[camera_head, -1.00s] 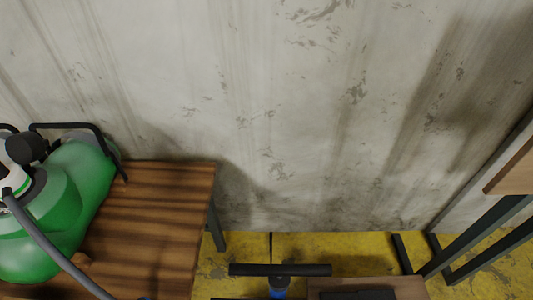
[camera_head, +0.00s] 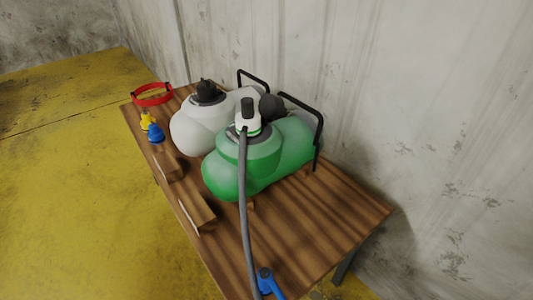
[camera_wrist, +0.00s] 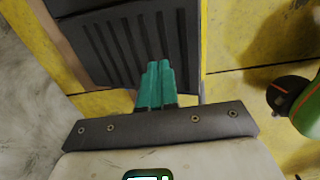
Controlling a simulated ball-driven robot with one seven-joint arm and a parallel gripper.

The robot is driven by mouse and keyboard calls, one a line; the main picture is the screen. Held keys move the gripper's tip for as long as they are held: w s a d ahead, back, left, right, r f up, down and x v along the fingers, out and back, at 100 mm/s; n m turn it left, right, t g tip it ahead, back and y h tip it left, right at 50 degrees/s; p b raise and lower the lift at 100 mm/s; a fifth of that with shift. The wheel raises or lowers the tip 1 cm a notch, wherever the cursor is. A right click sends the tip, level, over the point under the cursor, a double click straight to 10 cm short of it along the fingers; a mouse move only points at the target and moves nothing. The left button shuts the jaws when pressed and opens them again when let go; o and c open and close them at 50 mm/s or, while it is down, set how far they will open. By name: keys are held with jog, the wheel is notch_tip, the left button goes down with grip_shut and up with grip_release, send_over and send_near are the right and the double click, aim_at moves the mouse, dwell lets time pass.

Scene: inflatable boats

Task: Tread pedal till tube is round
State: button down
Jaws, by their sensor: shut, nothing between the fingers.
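A black ribbed pedal (camera_wrist: 125,45) lies in a brown-edged frame at the top of the wrist view. My gripper (camera_wrist: 158,68) has teal fingers, shut together and empty, pointing at the pedal's ribbed face and covering part of it. I cannot tell whether the fingertips touch it. In the head view, a green tube body (camera_head: 262,160) sits on the wooden table, bulging, with a white and black valve cap (camera_head: 247,118) and a grey hose (camera_head: 243,210) running down from it. I cannot tell whether it is fully round. The head view does not show my gripper or the pedal.
A white body (camera_head: 195,132) lies behind the green one on the table (camera_head: 310,230). A red ring (camera_head: 152,97), yellow and blue caps (camera_head: 155,132), small wooden blocks (camera_head: 198,212) and a blue-handled part (camera_head: 266,282) are there too. The yellow floor (camera_head: 80,200) is clear at left.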

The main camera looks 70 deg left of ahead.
jog(key=shift+f, duration=0.1)
notch_tip(320, 180, down, 7)
jog(key=b, duration=0.6)
jog(key=shift+f+b, duration=0.15)
jog(key=shift+b, duration=0.15)
notch_tip(320, 180, up, 8)
jog(key=p, duration=0.8)
jog(key=shift+f, duration=0.25)
dwell(0.4)
jog(key=shift+s+r+m, duration=0.25)
jog(key=shift+r+m, duration=0.15)
jog(key=shift+m, duration=0.1)
jog(key=s+d+r+m+t, duration=0.1)
jog(key=s+d+r+m, duration=0.3)
jog(key=s+r+m, duration=0.6)
jog(key=s+d+r+m, duration=0.4)
jog(key=s+r+m, duration=0.2)
jog(key=r+m, duration=0.7)
notch_tip(320, 180, up, 16)
jog(key=n+p, duration=0.2)
jog(key=p, duration=1.1)
jog(key=shift+f, duration=0.15)
